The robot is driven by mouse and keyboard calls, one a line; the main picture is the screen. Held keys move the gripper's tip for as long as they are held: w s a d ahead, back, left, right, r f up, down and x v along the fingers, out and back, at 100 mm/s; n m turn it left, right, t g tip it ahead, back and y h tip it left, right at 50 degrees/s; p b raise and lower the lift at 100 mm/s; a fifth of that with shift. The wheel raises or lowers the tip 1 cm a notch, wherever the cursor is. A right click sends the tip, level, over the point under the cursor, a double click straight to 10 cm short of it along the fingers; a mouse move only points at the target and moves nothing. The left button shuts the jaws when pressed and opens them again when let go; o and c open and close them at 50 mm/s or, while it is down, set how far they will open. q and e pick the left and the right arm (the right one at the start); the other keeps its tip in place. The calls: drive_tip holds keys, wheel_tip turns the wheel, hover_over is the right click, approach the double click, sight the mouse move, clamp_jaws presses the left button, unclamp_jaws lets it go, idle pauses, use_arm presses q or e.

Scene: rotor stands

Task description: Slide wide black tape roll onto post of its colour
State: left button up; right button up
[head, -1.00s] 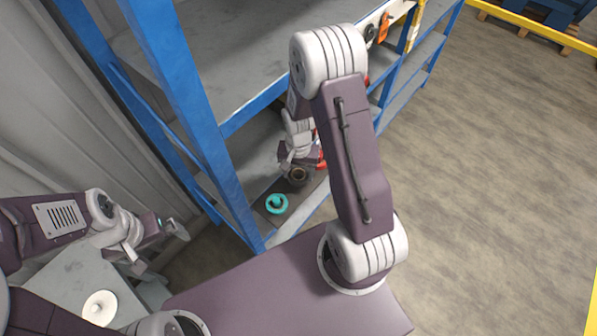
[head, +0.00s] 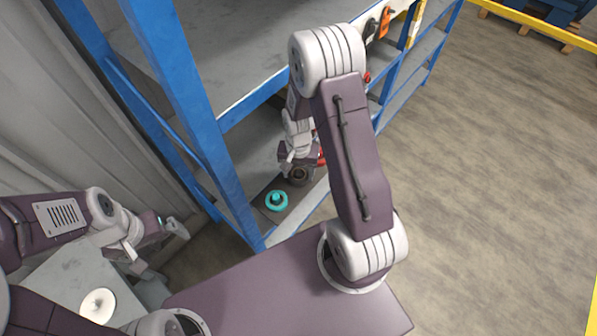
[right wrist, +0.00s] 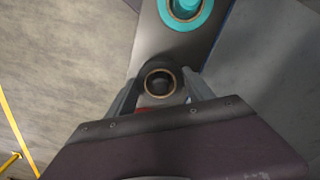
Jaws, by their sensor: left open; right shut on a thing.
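The wide black tape roll (head: 299,178), with a tan core, is at the lower shelf in the head view. It also shows in the right wrist view (right wrist: 147,71). My right gripper (right wrist: 160,88) is shut on it, one finger on each side, with the hole facing the wrist camera. The hole looks dark, and I cannot tell whether a post is inside it or how high the roll sits. No separate black post can be made out. My left gripper (head: 181,230) is open and empty, far to the left.
A teal roll (head: 277,203) sits around a teal post on a dark strip on the shelf, near the black roll. A white round thing (head: 98,305) lies on a grey surface at lower left. A blue shelf upright (head: 225,180) and an upper shelf (head: 215,60) stand close by.

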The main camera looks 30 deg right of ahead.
drive_tip(key=shift+f, duration=0.3)
idle(0.4)
drive_tip(key=o, duration=1.6)
drive_tip(key=shift+o, duration=0.2)
drive_tip(key=shift+r, duration=0.1)
wheel_tip(320, 180, up, 9)
drive_tip(key=p, duration=0.8)
